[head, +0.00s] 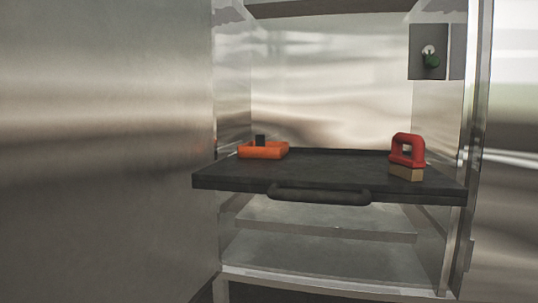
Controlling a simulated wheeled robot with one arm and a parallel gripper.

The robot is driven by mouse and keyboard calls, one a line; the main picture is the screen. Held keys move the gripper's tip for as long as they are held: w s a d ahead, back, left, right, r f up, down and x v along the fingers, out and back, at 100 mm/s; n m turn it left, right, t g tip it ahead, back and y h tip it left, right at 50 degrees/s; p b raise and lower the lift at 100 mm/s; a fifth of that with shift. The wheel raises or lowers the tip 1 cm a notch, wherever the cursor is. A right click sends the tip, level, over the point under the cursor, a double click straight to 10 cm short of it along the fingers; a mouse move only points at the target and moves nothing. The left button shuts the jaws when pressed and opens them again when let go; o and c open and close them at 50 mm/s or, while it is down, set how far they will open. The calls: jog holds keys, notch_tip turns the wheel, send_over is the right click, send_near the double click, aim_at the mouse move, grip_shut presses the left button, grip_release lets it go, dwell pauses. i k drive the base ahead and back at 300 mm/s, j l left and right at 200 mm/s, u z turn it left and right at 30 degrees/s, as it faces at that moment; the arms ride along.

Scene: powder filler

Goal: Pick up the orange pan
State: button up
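The orange pan (263,151) is a small shallow tray with raised walls. It sits on the left side of a dark pull-out shelf (320,172) in the head view. A small black upright piece (260,141) shows at the pan's back, and I cannot tell whether it is a handle or a separate thing. My gripper is not in view.
A red-handled block with a tan base (406,172) stands at the shelf's right side. The shelf has a dark front handle (320,196). The shelf's middle is clear.

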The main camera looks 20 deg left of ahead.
aim_at(259, 149)
jog(key=u, duration=1.2)
